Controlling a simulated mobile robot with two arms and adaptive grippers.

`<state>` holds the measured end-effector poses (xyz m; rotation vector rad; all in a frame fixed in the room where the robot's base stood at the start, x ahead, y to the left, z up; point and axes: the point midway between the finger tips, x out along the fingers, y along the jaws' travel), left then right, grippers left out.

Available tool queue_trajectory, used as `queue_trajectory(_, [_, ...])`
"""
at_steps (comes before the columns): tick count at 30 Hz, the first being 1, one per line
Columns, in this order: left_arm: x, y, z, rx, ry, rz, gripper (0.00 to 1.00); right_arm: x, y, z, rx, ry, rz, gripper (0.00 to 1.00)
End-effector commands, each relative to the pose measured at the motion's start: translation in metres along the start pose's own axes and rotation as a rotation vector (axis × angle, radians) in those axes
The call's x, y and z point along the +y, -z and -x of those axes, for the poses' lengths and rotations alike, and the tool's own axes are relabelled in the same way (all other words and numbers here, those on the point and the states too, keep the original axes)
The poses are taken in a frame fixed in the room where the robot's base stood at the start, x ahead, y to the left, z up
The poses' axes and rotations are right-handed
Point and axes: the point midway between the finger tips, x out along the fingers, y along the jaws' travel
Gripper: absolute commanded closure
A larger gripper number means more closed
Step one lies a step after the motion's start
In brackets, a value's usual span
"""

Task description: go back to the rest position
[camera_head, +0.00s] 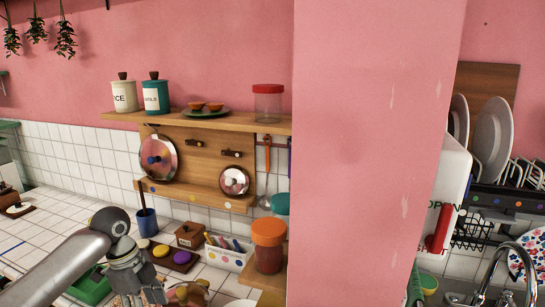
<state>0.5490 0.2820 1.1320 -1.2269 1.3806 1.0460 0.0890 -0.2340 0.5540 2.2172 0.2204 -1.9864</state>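My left arm comes in from the lower left, over the white tiled counter. Its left gripper (140,296) is at the bottom edge, pointing down, and its fingertips are cut off or too unclear to show whether they are open. I see nothing clearly held in it. My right gripper is out of view. The open wooden shelf (225,121) is on the pink wall beyond, with a lidded pot rack (200,165) below it. Two lids, a silver-rimmed larger one (159,158) and a smaller one (234,181), sit on the rack.
A pink pillar (365,150) stands close on the right and hides part of the kitchen. A dish rack (490,200) and faucet (490,275) are right of the pillar.

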Motion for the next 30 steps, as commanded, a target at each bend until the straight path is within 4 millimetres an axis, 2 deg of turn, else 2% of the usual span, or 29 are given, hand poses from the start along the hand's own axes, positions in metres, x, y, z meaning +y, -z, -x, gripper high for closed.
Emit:
queue_trajectory(11, [0.02,0.037,-0.061,-0.009,0.009,0.051,0.47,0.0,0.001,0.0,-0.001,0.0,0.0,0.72])
queue_trajectory(17, [0.044,0.07,-0.105,0.008,0.035,0.123,0.47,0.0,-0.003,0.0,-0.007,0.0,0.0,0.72])
queue_trajectory(21, [0.074,0.102,-0.142,0.045,0.074,0.237,0.47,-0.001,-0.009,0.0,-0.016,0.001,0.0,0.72])
queue_trajectory(24, [0.097,0.121,-0.161,0.079,0.108,0.351,0.47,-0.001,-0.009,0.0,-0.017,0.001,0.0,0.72])
queue_trajectory(30, [0.146,0.141,-0.181,0.145,0.178,0.641,0.47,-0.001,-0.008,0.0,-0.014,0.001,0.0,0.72])
